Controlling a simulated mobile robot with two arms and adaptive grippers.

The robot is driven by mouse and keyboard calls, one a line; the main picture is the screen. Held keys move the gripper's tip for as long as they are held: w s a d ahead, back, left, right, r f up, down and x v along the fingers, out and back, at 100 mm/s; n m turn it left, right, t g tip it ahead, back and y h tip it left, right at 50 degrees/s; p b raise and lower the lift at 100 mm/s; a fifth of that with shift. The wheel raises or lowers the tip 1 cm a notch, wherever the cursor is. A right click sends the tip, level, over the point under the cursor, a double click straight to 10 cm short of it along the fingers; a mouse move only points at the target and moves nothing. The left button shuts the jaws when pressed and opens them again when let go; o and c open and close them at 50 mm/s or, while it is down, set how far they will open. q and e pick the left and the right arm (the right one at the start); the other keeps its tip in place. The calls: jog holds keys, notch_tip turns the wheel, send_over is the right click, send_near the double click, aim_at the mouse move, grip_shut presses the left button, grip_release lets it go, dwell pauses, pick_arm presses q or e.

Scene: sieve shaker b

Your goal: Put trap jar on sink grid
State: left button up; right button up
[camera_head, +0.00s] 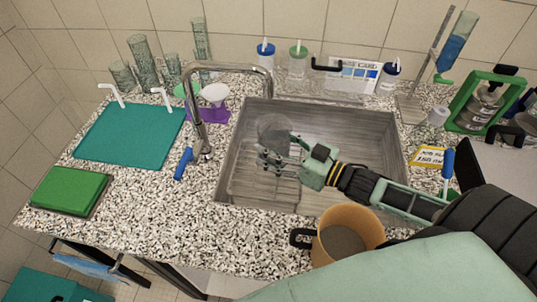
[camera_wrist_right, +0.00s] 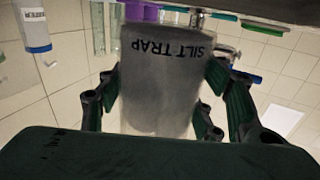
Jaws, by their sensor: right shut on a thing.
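In the head view the jar (camera_head: 273,127) is a clear round shape over the sink. My right gripper (camera_head: 270,152) is shut on it, with fingers on both sides in the wrist view (camera_wrist_right: 165,105). The sink grid (camera_head: 262,190) is a wire rack in the left part of the sink basin. The jar and fingers are above its far end; I cannot tell whether the jar touches the grid. My left gripper is not in view.
The grey sink (camera_head: 345,125) has a tall curved faucet (camera_head: 200,125) on its left. An orange-brown bucket (camera_head: 362,222) stands at the front edge. A teal mat (camera_head: 125,138) and green box (camera_head: 68,190) lie left. Bottles (camera_head: 298,62) line the back.

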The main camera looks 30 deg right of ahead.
jog(key=shift+w+a+f, duration=0.45)
jog(key=shift+w, duration=0.25)
jog(key=shift+w+f, duration=0.1)
jog(key=shift+f, duration=0.25)
notch_tip(320, 180, down, 3)
jog(key=shift+f, duration=0.25)
jog(key=o, duration=1.5)
jog(key=shift+f, duration=0.1)
jog(key=shift+o, duration=0.2)
